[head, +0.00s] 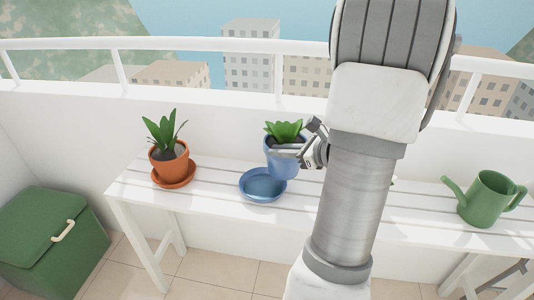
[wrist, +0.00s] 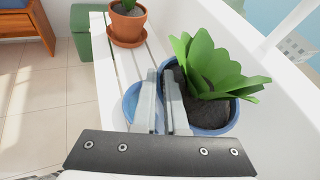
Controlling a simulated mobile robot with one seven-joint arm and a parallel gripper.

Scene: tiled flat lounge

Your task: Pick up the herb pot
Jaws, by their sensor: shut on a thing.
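The herb pot (head: 283,166) is a blue pot with broad green leaves and dark soil. In the head view it is at the middle of the white slatted bench, upright and apparently raised above the blue saucer (head: 262,191). It overlaps the saucer's right side in the picture. My gripper (head: 291,151) is shut on the pot's rim. In the wrist view the two fingers of my gripper (wrist: 165,78) pinch the near left wall of the herb pot (wrist: 212,131), and the saucer (wrist: 130,103) shows below to the left. The pot's underside is hidden.
An orange pot (head: 171,166) with a plant stands in an orange saucer at the bench's left. A green watering can (head: 487,199) stands at the right. A white railing (head: 200,45) runs behind. A green box (head: 48,235) sits on the floor at left.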

